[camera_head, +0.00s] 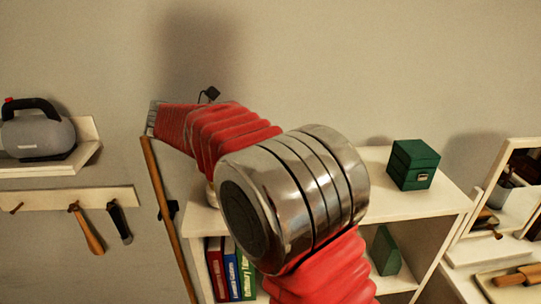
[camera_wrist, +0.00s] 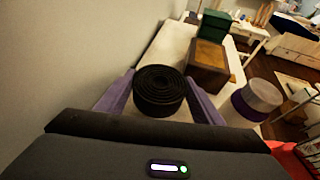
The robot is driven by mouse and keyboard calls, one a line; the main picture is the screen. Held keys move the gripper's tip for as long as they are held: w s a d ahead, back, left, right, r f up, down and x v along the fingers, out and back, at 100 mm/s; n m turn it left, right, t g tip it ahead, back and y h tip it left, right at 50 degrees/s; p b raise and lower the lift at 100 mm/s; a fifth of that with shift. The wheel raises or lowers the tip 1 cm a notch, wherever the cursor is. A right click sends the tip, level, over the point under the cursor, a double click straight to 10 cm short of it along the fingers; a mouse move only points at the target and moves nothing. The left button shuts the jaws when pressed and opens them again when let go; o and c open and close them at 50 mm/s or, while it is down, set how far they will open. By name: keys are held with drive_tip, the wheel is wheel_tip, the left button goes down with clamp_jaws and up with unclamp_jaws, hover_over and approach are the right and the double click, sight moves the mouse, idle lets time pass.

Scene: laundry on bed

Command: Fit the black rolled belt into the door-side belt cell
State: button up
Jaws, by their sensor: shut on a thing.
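The black rolled belt (camera_wrist: 159,88) shows in the wrist view as a flat coil, its spiral face turned up. My gripper (camera_wrist: 160,99) is shut on it, with one purple finger on its left side and one on its right. The belt is near the wall, with the pale top of a shelf unit (camera_wrist: 163,48) beyond it. I cannot tell how high above any surface it is. In the head view, my red arm reaches to the left across the shelf unit, and the belt cannot be made out there. I cannot make out a belt cell in either view.
A green box (camera_head: 414,164) stands on the shelf unit's top (camera_head: 384,205). In the wrist view, a brown wooden box (camera_wrist: 208,66) stands nearer than the green one. A pale round thing with a purple base (camera_wrist: 262,96) is at right. Books (camera_head: 230,270) stand below.

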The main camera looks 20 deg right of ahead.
drive_tip(key=shift+f, duration=1.4)
drive_tip(key=o, duration=1.1)
drive_tip(key=shift+f, duration=0.1)
drive_tip(key=shift+o, duration=0.2)
drive_tip(key=v, duration=1.2)
